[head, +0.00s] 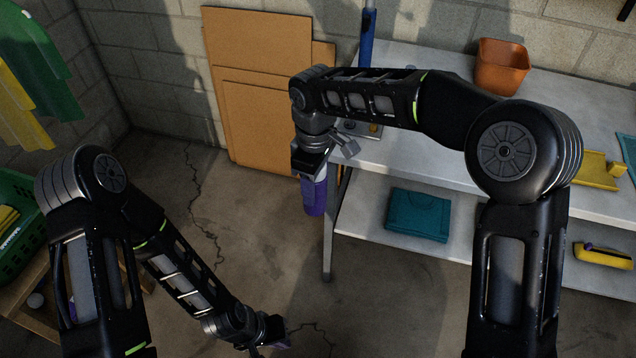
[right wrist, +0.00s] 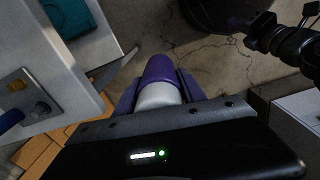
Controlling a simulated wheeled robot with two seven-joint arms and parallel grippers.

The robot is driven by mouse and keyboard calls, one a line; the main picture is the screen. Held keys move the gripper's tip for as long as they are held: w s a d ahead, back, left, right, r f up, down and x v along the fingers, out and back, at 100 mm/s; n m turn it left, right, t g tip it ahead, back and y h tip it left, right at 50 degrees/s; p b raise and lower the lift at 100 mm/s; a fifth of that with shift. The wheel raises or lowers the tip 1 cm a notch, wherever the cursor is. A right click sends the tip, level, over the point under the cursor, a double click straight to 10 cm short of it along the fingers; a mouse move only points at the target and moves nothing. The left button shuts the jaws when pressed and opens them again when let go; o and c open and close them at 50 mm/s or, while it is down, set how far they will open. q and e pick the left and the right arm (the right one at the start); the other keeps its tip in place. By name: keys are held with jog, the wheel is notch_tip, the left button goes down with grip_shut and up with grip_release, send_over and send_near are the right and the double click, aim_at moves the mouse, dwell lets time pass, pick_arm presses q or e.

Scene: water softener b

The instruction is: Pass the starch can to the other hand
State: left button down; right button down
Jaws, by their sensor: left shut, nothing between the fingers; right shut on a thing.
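The starch can (head: 315,197) is purple with a pale part and hangs below my right gripper (head: 308,178), beside the table's left end. In the right wrist view the can (right wrist: 159,75) sits between the fingers of my right gripper (right wrist: 158,92), which is shut on it. My left gripper (head: 278,332) is low at the bottom middle of the head view, over the floor, well apart from the can. It is shut and empty, and its fingertips are small and partly dark in the picture.
Brown boards (head: 262,100) lean on the wall. A green basket (head: 22,235) is at the left. The middle floor is clear.

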jog(key=s+d+r+m, duration=0.6)
jog(key=d+r+m, duration=0.1)
jog(key=r, duration=0.3)
jog(key=shift+m, duration=0.5)
pick_arm(q)
jog(key=c, duration=2.1)
grip_release()
jog(key=shift+c, duration=0.2)
